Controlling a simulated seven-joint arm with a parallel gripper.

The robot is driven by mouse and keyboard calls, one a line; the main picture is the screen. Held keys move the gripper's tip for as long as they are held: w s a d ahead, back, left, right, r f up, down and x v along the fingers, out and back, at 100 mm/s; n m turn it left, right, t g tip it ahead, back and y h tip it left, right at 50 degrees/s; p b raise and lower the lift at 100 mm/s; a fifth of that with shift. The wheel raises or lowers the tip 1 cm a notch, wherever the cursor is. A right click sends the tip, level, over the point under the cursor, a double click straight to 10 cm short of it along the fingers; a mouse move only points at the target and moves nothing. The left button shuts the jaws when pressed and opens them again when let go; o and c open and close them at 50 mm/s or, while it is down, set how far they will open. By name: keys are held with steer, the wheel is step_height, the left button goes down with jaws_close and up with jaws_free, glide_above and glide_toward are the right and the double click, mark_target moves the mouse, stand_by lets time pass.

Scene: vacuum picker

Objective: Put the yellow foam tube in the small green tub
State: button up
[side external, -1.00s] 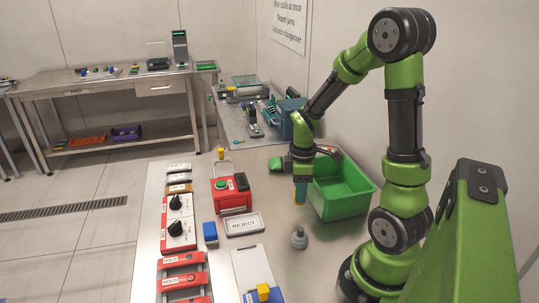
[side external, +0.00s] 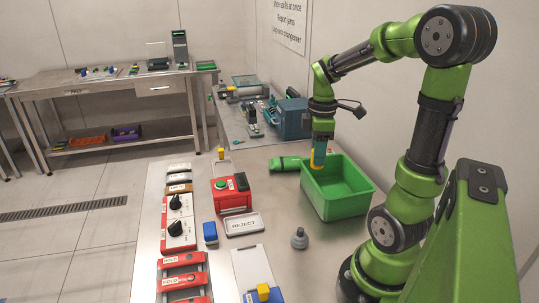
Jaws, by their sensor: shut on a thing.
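The yellow foam tube (side external: 319,156) hangs upright below my gripper (side external: 322,141), which is shut on its upper part. In the side external view the tube's lower end overlaps the back rim of the green tub (side external: 337,204), near its back left corner. I cannot tell exactly how far it is above or inside the rim. The tub stands on the steel bench with its open top facing up. The fingertips are small and partly hidden in this view.
A green cylindrical thing (side external: 287,163) lies just left of the tub. A grey knobbed piece (side external: 299,239) stands in front. The REJECT tray (side external: 243,225) and a red box with a green button (side external: 231,193) are to the left. A teal box (side external: 291,119) stands behind.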

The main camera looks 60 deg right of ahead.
steer(key=s+d, duration=0.3)
steer(key=d, duration=0.7)
glide_above(332, 196)
step_height(332, 196, down, 11)
steer(key=shift+s+a+r, duration=0.1)
steer(key=shift+r, duration=0.1)
steer(key=shift+f, duration=2.3)
steer(key=shift+f, duration=0.1)
steer(key=o, duration=1)
